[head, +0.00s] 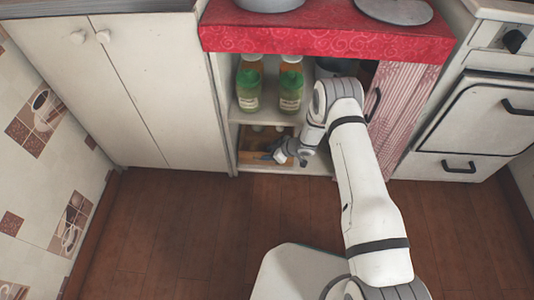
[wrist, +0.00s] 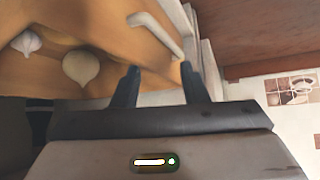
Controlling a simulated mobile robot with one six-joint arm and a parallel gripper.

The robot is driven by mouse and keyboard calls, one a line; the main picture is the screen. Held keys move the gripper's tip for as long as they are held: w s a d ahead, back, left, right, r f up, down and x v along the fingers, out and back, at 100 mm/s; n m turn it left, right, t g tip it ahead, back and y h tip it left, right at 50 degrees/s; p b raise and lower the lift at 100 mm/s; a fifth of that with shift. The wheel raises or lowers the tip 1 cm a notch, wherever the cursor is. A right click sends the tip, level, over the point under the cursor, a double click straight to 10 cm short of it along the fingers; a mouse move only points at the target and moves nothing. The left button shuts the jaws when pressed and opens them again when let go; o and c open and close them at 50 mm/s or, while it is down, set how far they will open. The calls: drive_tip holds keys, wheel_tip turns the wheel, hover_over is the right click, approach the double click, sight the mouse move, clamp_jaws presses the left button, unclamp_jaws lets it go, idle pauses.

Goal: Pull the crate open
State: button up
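The crate (head: 250,157) is a brown wooden box on the lower shelf of the open cabinet. In the wrist view its wooden inside (wrist: 112,48) shows, with a pale bulb (wrist: 82,68) and a smaller whitish bulb (wrist: 28,43) in it. A pale bar-shaped handle (wrist: 155,36) shows just beyond my fingertips. My gripper (head: 281,156) is at the crate's front, covering part of it in the head view. In the wrist view my gripper (wrist: 158,72) has its two dark fingers apart with nothing clearly held between them. Whether a finger touches the handle I cannot tell.
Green-labelled bottles (head: 249,90) stand on the shelf above the crate. A pink striped door (head: 402,105) with a dark handle is on the right. A white oven (head: 480,120) stands farther right. The wooden floor (head: 190,225) in front is clear.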

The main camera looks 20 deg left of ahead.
drive_tip(key=shift+w+a+f, duration=0.15)
drive_tip(key=shift+a+f, duration=0.2)
drive_tip(key=shift+f, duration=0.05)
clamp_jaws()
